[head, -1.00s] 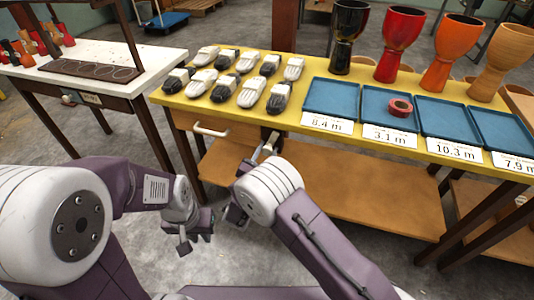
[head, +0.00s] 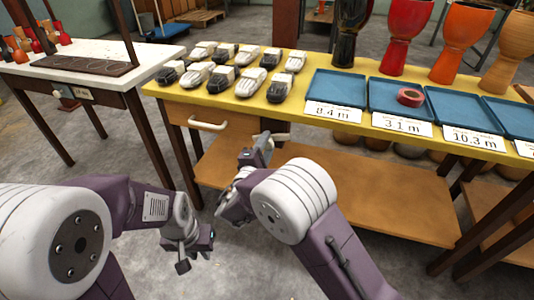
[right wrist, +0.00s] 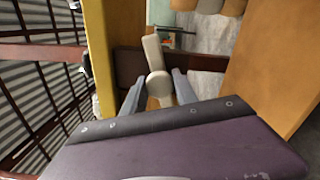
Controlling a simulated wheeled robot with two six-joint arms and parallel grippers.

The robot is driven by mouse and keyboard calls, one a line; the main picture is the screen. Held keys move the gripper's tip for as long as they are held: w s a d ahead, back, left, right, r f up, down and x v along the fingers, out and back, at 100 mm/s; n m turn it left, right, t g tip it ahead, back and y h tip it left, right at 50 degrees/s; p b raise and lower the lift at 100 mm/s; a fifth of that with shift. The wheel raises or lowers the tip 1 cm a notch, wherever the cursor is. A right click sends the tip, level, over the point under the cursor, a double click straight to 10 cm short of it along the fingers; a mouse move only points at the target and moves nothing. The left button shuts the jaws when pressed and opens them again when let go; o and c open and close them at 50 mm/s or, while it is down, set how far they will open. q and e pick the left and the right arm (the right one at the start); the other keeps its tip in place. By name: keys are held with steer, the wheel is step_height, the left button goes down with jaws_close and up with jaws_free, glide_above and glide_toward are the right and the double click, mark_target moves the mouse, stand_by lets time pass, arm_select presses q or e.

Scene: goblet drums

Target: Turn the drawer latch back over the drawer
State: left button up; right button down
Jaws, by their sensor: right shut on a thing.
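The wooden drawer (head: 235,133) is under the left part of the yellow table, with a pale bar handle (head: 207,125). The drawer latch (head: 281,137), a pale bar, is just right of the drawer front. It lies about level, with an end pointing right, away from the drawer. The right wrist view shows the latch (right wrist: 155,55) with its round hub between the fingers of my right gripper (right wrist: 158,88). In the head view my right gripper (head: 258,148) is at the latch, shut on it. My left gripper (head: 190,248) hangs over the floor, clear of everything; its finger gap is unclear.
A wooden shelf (head: 370,190) is below. A white table (head: 150,55) stands left. Floor is free between the tables.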

steer(key=m+b, duration=0.2)
steer(key=b, duration=0.1)
steer(key=shift+f, duration=0.2)
steer(key=shift+r+m+b, duration=0.15)
steer(key=shift+m+b, duration=0.55)
steer(key=shift+b, duration=0.15)
steer(key=shift+r, duration=0.1)
steer(key=c, duration=1)
jaws_free()
